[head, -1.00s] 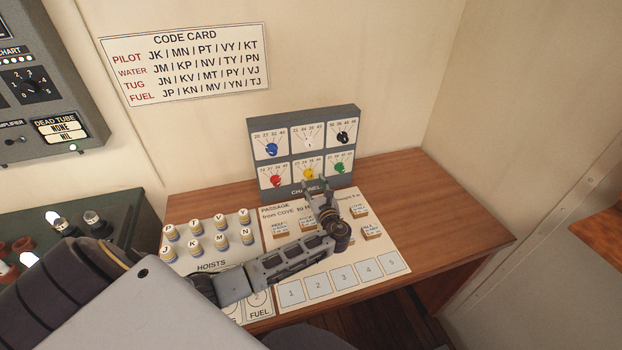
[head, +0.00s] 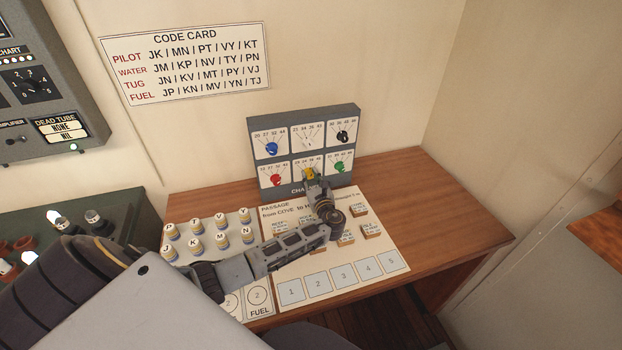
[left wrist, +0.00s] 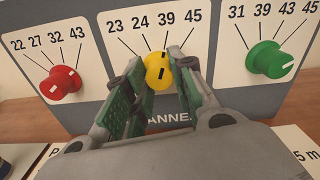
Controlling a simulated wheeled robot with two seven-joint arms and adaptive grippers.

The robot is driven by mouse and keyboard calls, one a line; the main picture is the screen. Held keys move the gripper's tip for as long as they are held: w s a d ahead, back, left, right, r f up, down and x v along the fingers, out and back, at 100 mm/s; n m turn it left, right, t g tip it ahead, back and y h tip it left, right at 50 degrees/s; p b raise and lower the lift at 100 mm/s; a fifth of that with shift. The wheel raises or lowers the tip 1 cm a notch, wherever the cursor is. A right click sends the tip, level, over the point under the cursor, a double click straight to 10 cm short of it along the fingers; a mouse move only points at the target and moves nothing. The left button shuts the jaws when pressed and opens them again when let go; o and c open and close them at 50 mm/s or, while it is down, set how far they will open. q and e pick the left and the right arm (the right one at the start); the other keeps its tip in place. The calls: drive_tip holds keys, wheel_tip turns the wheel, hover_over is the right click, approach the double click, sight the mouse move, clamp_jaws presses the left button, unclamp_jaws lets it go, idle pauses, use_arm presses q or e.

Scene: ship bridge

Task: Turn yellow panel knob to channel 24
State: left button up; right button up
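The yellow knob (head: 311,173) is in the lower middle of the grey channel panel (head: 265,180). In the left wrist view the yellow knob (left wrist: 157,72) sits under the labels 23, 24, 39 and 45. Its dark mark points up and slightly right, near the 39 line. My left gripper (head: 312,181) is at the panel in front of the knob. In the left wrist view the left gripper (left wrist: 160,68) is open, one finger on each side of the knob, with small gaps visible. The fingers partly cover the panel below the knob. My right gripper is not in view.
The red knob (left wrist: 60,83) and green knob (left wrist: 270,60) flank the yellow one. Blue, white and black knobs are in the row above. A passage board (head: 391,262) with small blocks lies below my arm. The desk's right side (head: 450,215) is clear.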

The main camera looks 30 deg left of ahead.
use_arm(q)
drive_tip(key=c, duration=0.3)
drive_tip(key=shift+c, duration=0.2)
drive_tip(key=shift+n, duration=0.3)
drive_tip(key=n+b, duration=0.3)
drive_tip(key=n, duration=0.1)
drive_tip(key=shift+f, duration=0.1)
drive_tip(key=shift+n+b, duration=1.3)
drive_tip(key=shift+n, duration=0.3)
drive_tip(key=o, duration=1)
drive_tip(key=shift+o, duration=0.2)
